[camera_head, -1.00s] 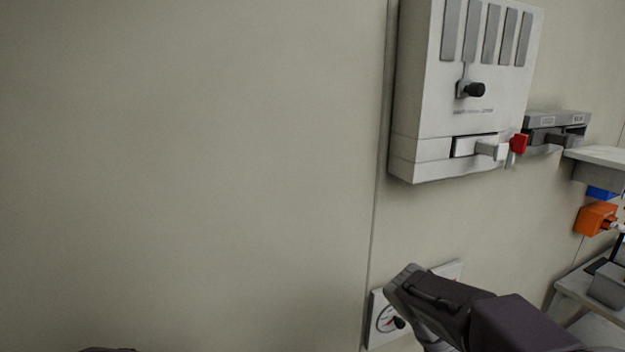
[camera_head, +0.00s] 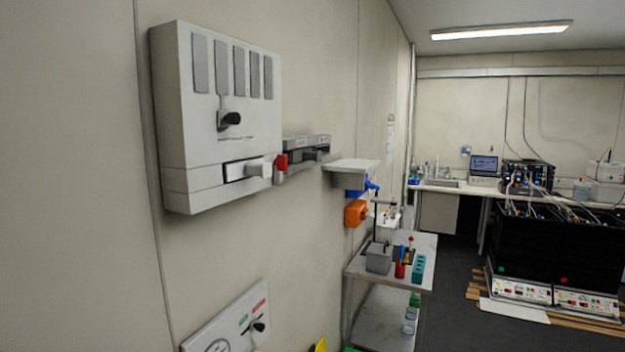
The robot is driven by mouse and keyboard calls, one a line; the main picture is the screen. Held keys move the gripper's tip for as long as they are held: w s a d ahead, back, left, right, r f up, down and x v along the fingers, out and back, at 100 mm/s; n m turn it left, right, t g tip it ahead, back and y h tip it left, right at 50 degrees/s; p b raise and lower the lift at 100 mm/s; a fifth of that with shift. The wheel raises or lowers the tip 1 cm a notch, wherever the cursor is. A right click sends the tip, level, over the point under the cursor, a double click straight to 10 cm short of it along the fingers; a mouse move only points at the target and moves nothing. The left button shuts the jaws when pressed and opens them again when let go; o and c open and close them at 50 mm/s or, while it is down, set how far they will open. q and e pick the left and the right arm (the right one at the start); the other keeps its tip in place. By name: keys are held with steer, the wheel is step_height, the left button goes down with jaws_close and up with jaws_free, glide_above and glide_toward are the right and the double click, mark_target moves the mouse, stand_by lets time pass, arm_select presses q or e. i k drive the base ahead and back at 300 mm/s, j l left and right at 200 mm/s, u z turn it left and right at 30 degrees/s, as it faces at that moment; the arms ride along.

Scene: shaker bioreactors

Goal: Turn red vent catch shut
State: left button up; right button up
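Neither of my grippers is in view.
A white panel (camera_head: 222,325) with a gauge and black lever is below the box. A grey wall unit (camera_head: 307,147), a small shelf (camera_head: 352,166) and an orange box (camera_head: 356,213) follow along the wall.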

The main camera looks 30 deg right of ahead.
mark_target(280, 162)
steer(key=z, duration=0.75)
